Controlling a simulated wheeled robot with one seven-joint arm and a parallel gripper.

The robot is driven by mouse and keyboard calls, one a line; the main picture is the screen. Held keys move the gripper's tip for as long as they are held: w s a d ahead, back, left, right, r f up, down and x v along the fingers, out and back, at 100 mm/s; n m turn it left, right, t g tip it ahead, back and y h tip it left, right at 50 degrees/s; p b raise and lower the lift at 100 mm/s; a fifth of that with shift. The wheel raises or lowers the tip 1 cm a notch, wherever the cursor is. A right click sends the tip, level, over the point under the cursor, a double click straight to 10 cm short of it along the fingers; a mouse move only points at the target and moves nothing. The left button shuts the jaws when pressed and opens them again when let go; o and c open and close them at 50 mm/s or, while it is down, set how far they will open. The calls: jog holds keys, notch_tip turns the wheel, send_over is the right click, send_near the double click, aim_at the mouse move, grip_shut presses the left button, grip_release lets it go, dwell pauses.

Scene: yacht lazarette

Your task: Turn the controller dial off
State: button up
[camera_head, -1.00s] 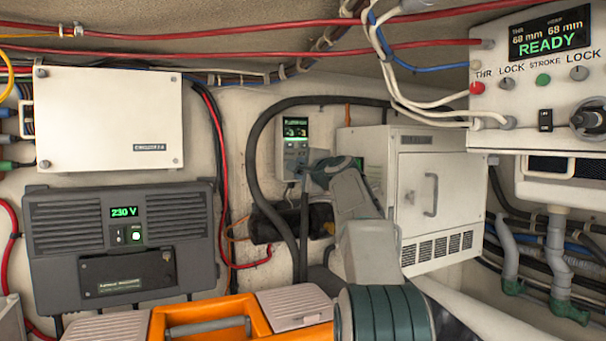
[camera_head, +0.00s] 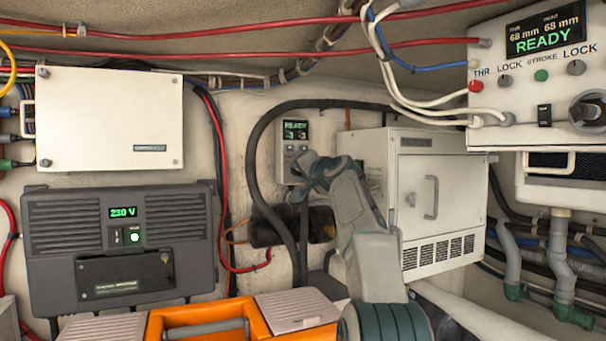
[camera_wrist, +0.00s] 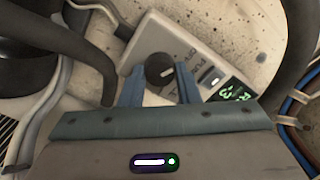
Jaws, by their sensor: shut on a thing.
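The controller (camera_head: 294,133) is a small pale box on the back wall, with a lit green display that reads READY at the top. Its round black dial (camera_wrist: 158,66) with a white pointer mark shows in the wrist view; the text on the controller (camera_wrist: 176,38) is hard to read there. My gripper (camera_wrist: 161,78) has its two blue fingers on either side of the dial, shut on it. In the head view my gripper (camera_head: 309,178) covers the lower part of the controller, and the dial is hidden there.
A thick black hose (camera_head: 258,150) arches close around the controller. A white cabinet (camera_head: 408,190) stands just right of my arm. A dark 230 V unit (camera_head: 120,240) and an orange toolbox (camera_head: 185,318) are at left and below. A control panel (camera_head: 525,100) hangs at upper right.

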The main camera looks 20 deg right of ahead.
jog(key=shift+n, duration=0.5)
jog(key=o, duration=1)
jog(key=s+b, duration=0.4)
jog(key=s, duration=0.3)
jog(key=s+b, duration=0.3)
jog(key=s, duration=0.3)
jog(key=shift+s+d+b, duration=0.2)
jog(key=shift+s+b, duration=0.15)
